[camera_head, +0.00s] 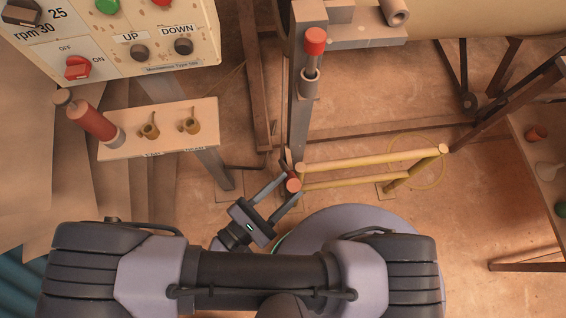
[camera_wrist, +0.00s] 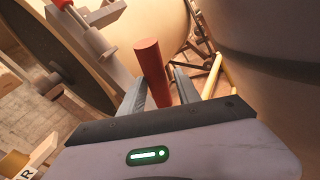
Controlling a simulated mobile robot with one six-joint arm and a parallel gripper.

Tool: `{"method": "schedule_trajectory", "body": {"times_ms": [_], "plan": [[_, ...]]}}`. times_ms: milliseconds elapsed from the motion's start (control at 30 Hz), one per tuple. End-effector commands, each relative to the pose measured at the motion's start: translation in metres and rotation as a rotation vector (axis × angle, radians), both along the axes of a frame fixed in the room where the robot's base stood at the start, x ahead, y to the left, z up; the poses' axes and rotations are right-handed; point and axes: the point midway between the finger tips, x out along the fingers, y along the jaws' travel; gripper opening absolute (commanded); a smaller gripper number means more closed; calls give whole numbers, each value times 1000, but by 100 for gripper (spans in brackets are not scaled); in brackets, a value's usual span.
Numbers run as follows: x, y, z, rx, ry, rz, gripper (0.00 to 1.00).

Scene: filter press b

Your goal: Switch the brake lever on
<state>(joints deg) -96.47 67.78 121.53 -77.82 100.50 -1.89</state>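A lever with a red cylindrical handle (camera_head: 293,185) stands low beside the grey post, near the yellow rail. In the wrist view its red handle (camera_wrist: 152,65) rises between my fingers, slightly tilted. My gripper (camera_head: 291,183) is open, with one finger on each side of this handle; it also shows in the wrist view (camera_wrist: 160,85). A gap seems to remain between fingers and handle. Whether either finger touches it, I cannot tell. The lever's base is hidden. No label naming the brake lever is readable, and its on or off position cannot be told.
A second red-topped lever (camera_head: 315,42) is on the grey post. A control panel (camera_head: 125,40) with buttons and a red switch is upper left, above a red handle (camera_head: 95,122) and a small plate (camera_head: 160,142). A yellow rail (camera_head: 365,160) lies right of my gripper.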

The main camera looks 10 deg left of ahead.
Motion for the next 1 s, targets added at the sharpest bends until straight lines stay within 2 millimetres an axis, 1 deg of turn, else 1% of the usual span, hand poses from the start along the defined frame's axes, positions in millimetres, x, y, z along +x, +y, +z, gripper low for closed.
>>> {"method": "schedule_trajectory", "body": {"times_ms": [567,667,767,867,1000], "plan": [[0,1,2,1,-3,1,38],[-4,5,2,1,-4,3,38],[-17,15,3,3,-3,5,38],[-40,32,4,4,-3,6,38],[-78,59,4,4,-2,6,38]]}}
